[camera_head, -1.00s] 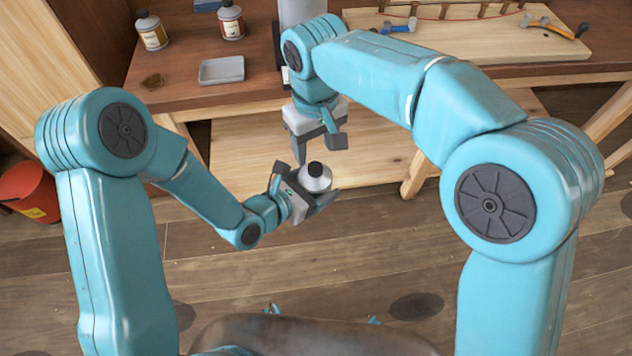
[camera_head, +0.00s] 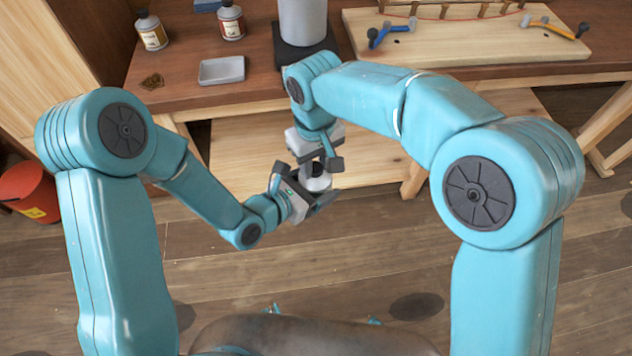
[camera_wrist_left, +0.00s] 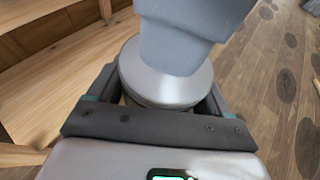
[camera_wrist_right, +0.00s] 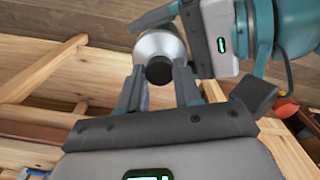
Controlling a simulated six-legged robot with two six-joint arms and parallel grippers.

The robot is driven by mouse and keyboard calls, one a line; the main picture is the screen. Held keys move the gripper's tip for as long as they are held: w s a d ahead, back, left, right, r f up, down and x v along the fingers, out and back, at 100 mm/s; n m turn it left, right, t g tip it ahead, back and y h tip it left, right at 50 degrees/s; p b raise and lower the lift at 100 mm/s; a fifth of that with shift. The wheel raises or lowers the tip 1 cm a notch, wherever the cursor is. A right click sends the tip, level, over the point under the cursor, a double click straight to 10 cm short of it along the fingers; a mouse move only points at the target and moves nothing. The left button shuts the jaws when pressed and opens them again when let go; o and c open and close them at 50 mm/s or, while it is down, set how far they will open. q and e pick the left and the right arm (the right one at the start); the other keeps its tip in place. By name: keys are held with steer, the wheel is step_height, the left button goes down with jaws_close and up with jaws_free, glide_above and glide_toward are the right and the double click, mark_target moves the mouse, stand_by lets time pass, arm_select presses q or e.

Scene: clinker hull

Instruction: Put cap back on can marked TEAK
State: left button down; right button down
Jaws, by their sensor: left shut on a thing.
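My left gripper (camera_head: 304,188) is shut on a silver-topped can (camera_head: 318,183) and holds it in the air in front of the bench. The can's shoulder fills the middle of the left wrist view (camera_wrist_left: 165,88). A dark round top (camera_wrist_right: 159,71), like a cap, sits at the can's centre in the right wrist view. I cannot tell how firmly it is seated. My right gripper (camera_head: 318,163) is directly over the can, its fingers apart on either side of the dark top. The can's label is hidden, so I cannot read TEAK.
Two labelled bottles or cans stand on the bench, one yellow-labelled (camera_head: 152,32) and one red-labelled (camera_head: 231,22). A grey tray (camera_head: 221,70) lies near them. A grey cylinder (camera_head: 303,22) stands on a dark base. A wooden board (camera_head: 450,48) bears clamps. A red bucket (camera_head: 30,190) stands at left.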

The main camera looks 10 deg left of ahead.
steer(key=c, duration=0.7)
jaws_free()
step_height(320, 180, up, 12)
